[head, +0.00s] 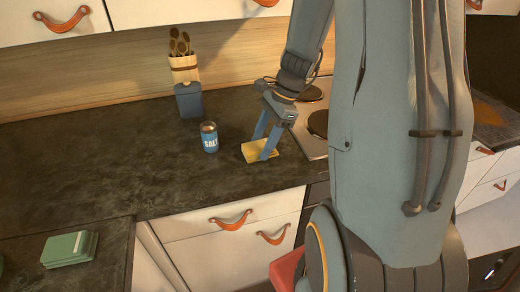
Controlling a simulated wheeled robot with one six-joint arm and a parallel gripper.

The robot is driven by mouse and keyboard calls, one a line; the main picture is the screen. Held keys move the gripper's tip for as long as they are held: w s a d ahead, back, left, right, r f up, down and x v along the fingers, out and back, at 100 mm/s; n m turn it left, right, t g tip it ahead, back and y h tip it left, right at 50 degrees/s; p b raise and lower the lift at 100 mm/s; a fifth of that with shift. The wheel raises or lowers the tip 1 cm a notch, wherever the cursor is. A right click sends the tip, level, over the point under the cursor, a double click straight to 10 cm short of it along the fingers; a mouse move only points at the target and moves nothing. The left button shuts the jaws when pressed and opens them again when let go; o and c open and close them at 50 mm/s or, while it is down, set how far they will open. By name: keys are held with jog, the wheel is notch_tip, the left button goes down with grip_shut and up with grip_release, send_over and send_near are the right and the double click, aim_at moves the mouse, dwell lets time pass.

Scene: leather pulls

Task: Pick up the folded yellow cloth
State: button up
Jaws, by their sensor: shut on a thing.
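The folded yellow cloth (249,152) is at the counter, near its front edge and to the right of the salt can. My gripper (262,148) reaches down to it from above, with its two blue fingers on either side of the cloth. The gripper is shut on the cloth. Part of the cloth is hidden behind the near finger. I cannot tell whether the cloth touches the counter or is just above it.
A blue salt can (209,138) stands just left of the cloth. The stove (314,143) is close on the right. A green folded stack (69,249) lies front left. The dark counter (90,160) is clear at left.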

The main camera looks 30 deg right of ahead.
aim_at(262, 145)
notch_tip(262, 145, up, 11)
jog(key=shift+f+b, duration=0.2)
jog(key=shift+b, duration=0.65)
jog(key=o, duration=0.5)
jog(key=shift+c, duration=0.2)
jog(key=c, duration=0.4)
